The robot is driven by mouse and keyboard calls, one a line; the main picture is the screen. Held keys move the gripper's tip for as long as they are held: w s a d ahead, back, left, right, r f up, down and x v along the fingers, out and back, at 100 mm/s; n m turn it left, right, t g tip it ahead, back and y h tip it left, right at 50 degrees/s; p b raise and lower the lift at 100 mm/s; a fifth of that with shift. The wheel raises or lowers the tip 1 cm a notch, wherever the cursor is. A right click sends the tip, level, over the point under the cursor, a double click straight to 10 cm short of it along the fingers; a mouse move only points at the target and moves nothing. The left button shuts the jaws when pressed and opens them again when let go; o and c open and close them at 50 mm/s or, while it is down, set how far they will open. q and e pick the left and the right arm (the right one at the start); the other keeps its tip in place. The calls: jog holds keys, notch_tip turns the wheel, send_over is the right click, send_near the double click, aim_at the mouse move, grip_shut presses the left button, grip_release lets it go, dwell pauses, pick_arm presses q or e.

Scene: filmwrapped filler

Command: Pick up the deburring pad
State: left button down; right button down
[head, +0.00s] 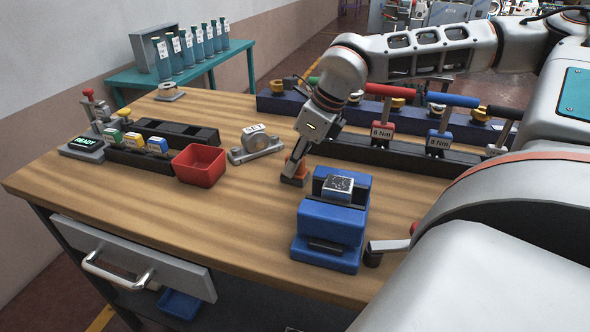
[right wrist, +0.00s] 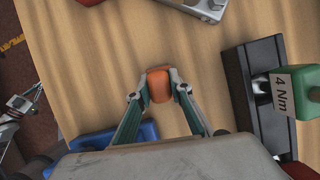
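The deburring pad is a small orange block (right wrist: 159,86) in the right wrist view. In the head view the pad (head: 292,181) shows low on the wooden bench, left of the blue vise, partly hidden by my fingers. My right gripper (head: 296,165) points down over it. In the right wrist view the fingertips of this gripper (right wrist: 160,84) are closed against two opposite sides of the pad. I cannot tell whether the pad is clear of the bench top.
A blue vise (head: 330,222) stands close on the right. A red bin (head: 198,166) and a grey bearing block (head: 257,146) are to the left. A black rack (head: 350,154) with torque tools lies behind. The front left of the bench (head: 150,210) is clear.

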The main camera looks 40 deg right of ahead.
pick_arm(q)
jog(key=shift+s+f, duration=0.1)
jog(key=shift+s, duration=0.1)
pick_arm(e)
jog(key=shift+r, duration=0.25)
pick_arm(q)
jog(key=shift+s+d+r+p, duration=0.15)
jog(key=shift+s+r+p, duration=0.1)
jog(key=shift+p, duration=0.35)
pick_arm(e)
notch_tip(320, 180, up, 20)
jog(key=shift+f, duration=0.2)
pick_arm(q)
jog(key=shift+w, duration=0.1)
